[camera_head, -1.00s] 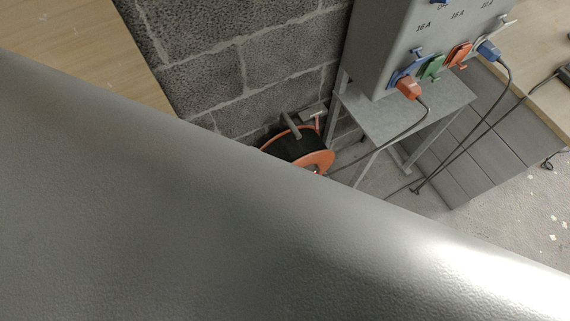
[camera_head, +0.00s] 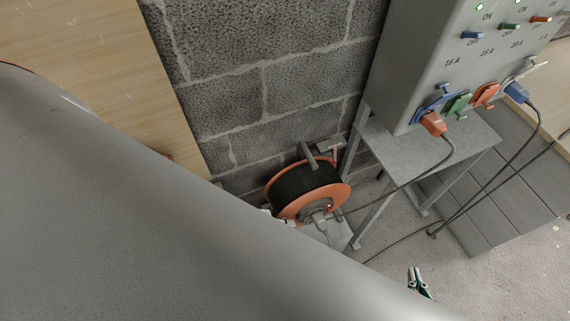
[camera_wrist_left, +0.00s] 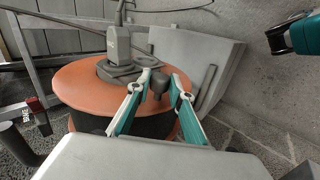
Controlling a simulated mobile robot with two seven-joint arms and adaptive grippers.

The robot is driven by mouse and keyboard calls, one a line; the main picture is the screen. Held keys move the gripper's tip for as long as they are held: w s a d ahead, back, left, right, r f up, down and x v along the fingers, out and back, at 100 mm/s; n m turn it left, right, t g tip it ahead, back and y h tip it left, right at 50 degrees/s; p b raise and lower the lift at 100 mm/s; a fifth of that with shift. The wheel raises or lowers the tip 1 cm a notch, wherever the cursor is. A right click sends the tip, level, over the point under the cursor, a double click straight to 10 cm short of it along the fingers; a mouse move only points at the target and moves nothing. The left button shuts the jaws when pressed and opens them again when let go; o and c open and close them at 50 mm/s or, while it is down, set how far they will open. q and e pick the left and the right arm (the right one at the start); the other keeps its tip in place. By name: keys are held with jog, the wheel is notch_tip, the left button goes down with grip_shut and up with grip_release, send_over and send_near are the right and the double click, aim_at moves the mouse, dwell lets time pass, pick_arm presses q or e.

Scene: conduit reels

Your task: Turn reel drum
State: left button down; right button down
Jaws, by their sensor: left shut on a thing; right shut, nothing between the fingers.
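The reel has orange flanges and a black drum (camera_head: 305,182) and stands low by the block wall. In the left wrist view its orange flange (camera_wrist_left: 82,88) faces me, with a grey plug at its hub. My left gripper (camera_wrist_left: 167,82) is shut on a dark handle knob (camera_wrist_left: 158,86) that stands up from this flange. In the head view my large grey arm hides most of the left gripper and the reel's lower left. My right gripper (camera_head: 416,270) is shut and empty, above the floor to the right of the reel.
A grey socket box (camera_head: 420,70) with coloured plugs stands above a metal stand (camera_head: 470,142). Cables run from it to the reel and across the floor. A wooden board (camera_head: 95,60) is at upper left. The concrete floor (camera_head: 500,285) is clear at lower right.

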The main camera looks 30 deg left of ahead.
pick_arm(q)
jog(key=c, duration=1.8)
grip_release()
jog(key=v, duration=1.2)
